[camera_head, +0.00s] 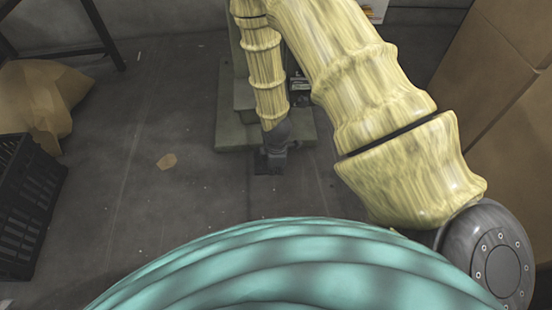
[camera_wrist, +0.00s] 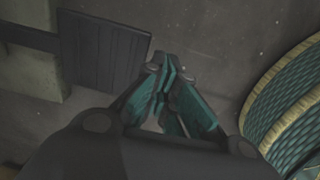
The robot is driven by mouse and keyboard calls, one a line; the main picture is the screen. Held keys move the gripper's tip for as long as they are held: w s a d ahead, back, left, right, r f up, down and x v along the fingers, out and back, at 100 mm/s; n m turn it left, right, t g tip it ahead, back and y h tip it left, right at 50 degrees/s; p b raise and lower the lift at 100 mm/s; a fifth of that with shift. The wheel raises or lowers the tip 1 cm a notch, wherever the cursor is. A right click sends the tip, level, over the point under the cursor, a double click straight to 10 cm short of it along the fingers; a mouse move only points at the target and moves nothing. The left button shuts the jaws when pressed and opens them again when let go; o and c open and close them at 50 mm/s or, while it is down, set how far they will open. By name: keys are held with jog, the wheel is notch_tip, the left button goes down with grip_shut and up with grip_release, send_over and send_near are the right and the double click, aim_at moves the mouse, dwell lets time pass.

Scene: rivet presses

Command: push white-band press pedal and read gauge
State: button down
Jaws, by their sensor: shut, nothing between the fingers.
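The press pedal (camera_wrist: 103,50) is a dark ribbed plate at the upper left of the wrist view. A dark bar joins it to the pale grey press base (camera_wrist: 30,75). My gripper (camera_wrist: 176,70) has teal finger pads, shut and empty. Its tips lie just right of the pedal's edge in the picture; I cannot tell whether they touch it. In the head view the press base (camera_head: 232,138) stands on the floor, with my arm pointing down in front of it. The arm hides much of the press. I see no white band and no readable gauge.
Brown cartons (camera_head: 500,75) stand at the right. A black crate (camera_head: 28,190) and a tan sack (camera_head: 40,98) are at the left, below a dark table frame (camera_head: 95,30).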

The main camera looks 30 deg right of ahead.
jog(key=r, duration=0.1)
jog(key=r+p, duration=0.1)
jog(key=r, duration=0.1)
jog(key=shift+s+a+r, duration=0.15)
jog(key=shift+s+r, duration=0.15)
jog(key=shift+s, duration=0.05)
dwell(0.3)
